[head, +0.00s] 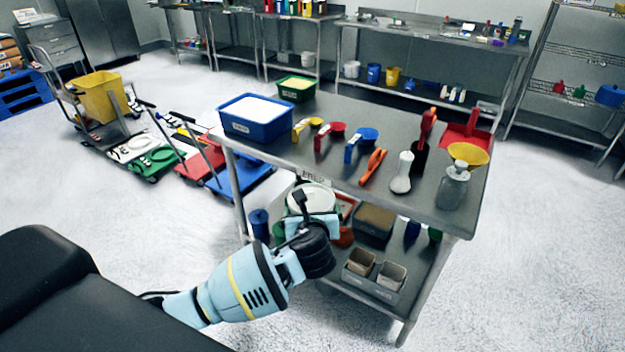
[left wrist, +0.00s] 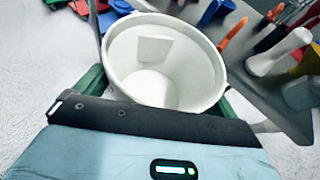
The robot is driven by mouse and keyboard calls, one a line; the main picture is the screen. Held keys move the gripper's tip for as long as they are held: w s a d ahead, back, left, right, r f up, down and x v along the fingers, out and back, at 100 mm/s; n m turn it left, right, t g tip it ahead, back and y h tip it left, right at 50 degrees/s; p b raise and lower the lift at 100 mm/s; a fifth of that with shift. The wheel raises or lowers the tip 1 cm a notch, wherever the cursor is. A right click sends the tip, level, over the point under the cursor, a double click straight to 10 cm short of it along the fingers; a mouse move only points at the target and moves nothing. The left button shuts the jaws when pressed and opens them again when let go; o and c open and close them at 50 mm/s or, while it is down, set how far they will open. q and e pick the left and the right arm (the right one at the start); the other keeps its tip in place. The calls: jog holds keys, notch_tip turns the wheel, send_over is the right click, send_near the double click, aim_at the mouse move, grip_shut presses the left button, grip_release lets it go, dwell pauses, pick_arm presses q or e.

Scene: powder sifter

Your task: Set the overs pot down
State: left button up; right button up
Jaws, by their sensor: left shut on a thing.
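The overs pot is a white round pot (head: 313,196), seen partly behind my left gripper (head: 312,228) in the head view, at the near left side of the steel table. In the left wrist view the pot (left wrist: 150,88) fills the middle, its open mouth toward the camera, with a pale patch on its inner wall. It looks empty. My left gripper is shut on the pot. The pot's base is hidden, so I cannot tell whether it touches anything below. My right gripper is not in view.
The steel table (head: 385,150) carries a blue tub (head: 256,118), coloured scoops and a jar with a yellow funnel (head: 453,187). Its lower shelf (head: 408,306) holds a grey bin (head: 374,224) and a tray of small pots (head: 372,288). Open floor lies front right.

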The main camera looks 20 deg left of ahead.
pick_arm(q)
jog(key=s+d+m+t+h, duration=0.1)
jog(key=s+m+h, duration=0.4)
jog(key=s, duration=1.2)
jog(key=shift+d+r+h, duration=0.3)
jog(key=shift+d+r, duration=0.15)
jog(key=shift+d, duration=0.25)
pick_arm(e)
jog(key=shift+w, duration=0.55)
pick_arm(q)
jog(key=shift+s+a, duration=0.15)
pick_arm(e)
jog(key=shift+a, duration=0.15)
